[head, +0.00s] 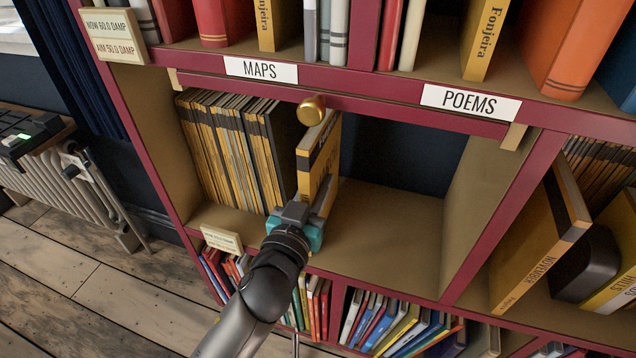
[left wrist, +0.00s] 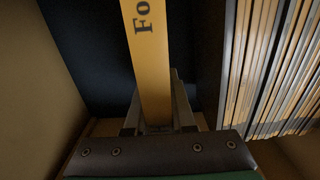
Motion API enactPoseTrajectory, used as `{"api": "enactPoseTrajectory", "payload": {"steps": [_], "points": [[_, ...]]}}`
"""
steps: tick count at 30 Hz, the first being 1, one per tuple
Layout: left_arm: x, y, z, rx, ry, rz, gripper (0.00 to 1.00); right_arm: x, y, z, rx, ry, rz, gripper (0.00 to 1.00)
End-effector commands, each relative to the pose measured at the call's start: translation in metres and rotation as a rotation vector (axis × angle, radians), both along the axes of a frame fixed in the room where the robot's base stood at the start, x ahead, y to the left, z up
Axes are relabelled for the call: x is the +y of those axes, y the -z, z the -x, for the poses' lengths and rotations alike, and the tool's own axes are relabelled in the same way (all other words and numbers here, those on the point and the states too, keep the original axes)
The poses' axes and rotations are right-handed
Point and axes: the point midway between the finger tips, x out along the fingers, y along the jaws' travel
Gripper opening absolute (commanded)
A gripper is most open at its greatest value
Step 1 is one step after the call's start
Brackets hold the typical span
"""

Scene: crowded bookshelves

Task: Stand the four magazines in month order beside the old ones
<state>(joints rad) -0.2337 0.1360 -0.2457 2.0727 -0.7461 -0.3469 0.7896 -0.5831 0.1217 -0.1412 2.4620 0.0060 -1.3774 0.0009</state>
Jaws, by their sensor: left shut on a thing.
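My left gripper (head: 312,215) is shut on a yellow-spined magazine (head: 318,160) inside the open compartment below the MAPS label. The magazine stands nearly upright, its cover facing right; in the left wrist view its yellow spine (left wrist: 148,60) shows the letters "Fo". The old magazines (head: 225,150) stand as a tight row of yellow and black spines at the compartment's left side. They also show at the right of the left wrist view (left wrist: 270,70). A dark cover ends the row, apart from the held magazine at the front. Two yellow Fonjeira spines (head: 270,25) (head: 485,40) stand on the upper shelf. My right gripper is out of view.
A brass knob (head: 312,110) sits on the rail above the held magazine. The compartment floor (head: 385,225) is bare to the right. A small sign (head: 222,240) sits on the front edge.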

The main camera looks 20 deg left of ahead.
Motion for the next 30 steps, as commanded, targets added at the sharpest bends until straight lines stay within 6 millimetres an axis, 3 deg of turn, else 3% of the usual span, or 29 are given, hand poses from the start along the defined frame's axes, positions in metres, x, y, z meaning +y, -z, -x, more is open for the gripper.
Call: {"api": "enactPoseTrajectory", "payload": {"steps": [24,25,30], "points": [[-0.0005,0.0033,-0.0003,-0.006,0.002,0.0,0.0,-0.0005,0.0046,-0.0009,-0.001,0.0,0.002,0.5],[-0.0005,0.0033,-0.0003,-0.006,0.002,0.0,0.23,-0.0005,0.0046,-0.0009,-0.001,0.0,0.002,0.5],[-0.0004,0.0041,-0.0002,-0.004,0.001,0.0,0.43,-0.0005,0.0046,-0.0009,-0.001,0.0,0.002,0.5]]}}
